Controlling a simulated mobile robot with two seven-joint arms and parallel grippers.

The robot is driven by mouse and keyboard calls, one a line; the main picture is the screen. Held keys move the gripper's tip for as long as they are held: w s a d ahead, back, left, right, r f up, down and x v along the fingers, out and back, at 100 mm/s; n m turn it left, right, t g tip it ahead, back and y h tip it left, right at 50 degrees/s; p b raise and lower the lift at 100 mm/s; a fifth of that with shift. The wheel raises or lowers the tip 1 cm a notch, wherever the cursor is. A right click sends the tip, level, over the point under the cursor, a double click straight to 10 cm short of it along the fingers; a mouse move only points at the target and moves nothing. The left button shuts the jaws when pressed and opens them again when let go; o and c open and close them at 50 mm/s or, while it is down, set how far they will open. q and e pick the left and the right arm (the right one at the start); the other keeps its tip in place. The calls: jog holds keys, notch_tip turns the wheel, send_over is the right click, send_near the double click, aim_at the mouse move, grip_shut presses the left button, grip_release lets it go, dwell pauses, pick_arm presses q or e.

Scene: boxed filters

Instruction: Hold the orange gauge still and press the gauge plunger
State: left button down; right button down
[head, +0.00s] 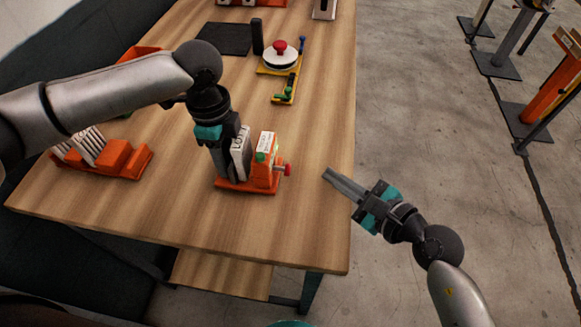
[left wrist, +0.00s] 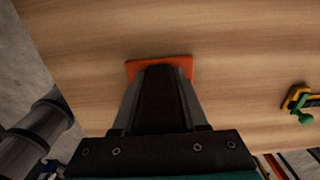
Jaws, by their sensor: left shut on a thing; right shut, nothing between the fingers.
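The orange gauge (head: 262,178) stands on the table near its front right. Its red plunger knob (head: 288,169) sticks out to the right. A white box (head: 241,153) stands upright in it, beside the orange block. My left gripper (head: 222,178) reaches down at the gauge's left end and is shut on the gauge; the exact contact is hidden. In the left wrist view, a dark part lies between the fingers, with the orange base (left wrist: 160,63) beyond. My right gripper (head: 328,174) is shut and empty, right of the plunger and apart from it, pointing toward it.
An orange rack with white filters (head: 115,158) stands at the table's left. A yellow fixture with a white disc and red knob (head: 280,58) and a dark mat (head: 223,38) lie farther back. The table's right edge runs below my right gripper. Table around the gauge is clear.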

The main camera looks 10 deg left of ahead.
pick_arm(q)
jog(key=shift+c, duration=1.8)
grip_release()
